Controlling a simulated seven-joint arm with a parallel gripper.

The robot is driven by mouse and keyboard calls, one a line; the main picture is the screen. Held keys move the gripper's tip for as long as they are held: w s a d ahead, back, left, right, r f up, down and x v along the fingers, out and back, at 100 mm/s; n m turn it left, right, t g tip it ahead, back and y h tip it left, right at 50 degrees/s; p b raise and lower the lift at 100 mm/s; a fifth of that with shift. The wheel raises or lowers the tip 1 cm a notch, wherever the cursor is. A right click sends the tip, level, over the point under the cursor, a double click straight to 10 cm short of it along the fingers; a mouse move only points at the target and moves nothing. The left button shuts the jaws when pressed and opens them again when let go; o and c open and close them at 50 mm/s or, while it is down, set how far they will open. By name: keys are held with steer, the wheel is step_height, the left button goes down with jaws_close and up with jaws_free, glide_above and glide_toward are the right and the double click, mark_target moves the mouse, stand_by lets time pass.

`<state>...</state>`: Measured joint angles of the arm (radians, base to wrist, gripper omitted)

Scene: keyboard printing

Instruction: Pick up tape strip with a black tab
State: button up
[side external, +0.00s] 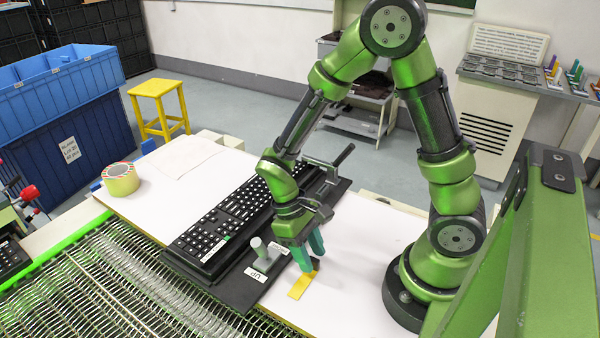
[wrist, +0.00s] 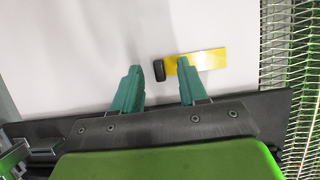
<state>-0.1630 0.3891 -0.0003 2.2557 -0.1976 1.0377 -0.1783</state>
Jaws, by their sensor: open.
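The tape strip (wrist: 207,60) is a flat yellow piece lying on the white table, with a black tab (wrist: 158,71) at its left end in the wrist view. In the side view the yellow strip (side external: 299,287) lies just right of the black keyboard fixture. My gripper (wrist: 160,70) has two teal fingers, open and empty. In the wrist view the black tab appears between the fingertips, and the right fingertip overlaps the strip's near edge. In the side view my gripper (side external: 312,258) is just above the tab end. I cannot tell whether the fingers touch the table.
A black keyboard (side external: 225,228) sits in a dark fixture plate (side external: 230,292) beside the strip, with a grey post (side external: 259,248) and a clamp handle. A tape roll (side external: 121,180) stands at the table's left. A wire conveyor (side external: 110,285) runs along the front edge. The table right of the strip is clear.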

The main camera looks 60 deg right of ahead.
steer(key=shift+s+f, duration=0.2)
steer(key=shift+f, duration=0.25)
jaws_close()
step_height(320, 180, up, 10)
stand_by(0.6)
stand_by(0.4)
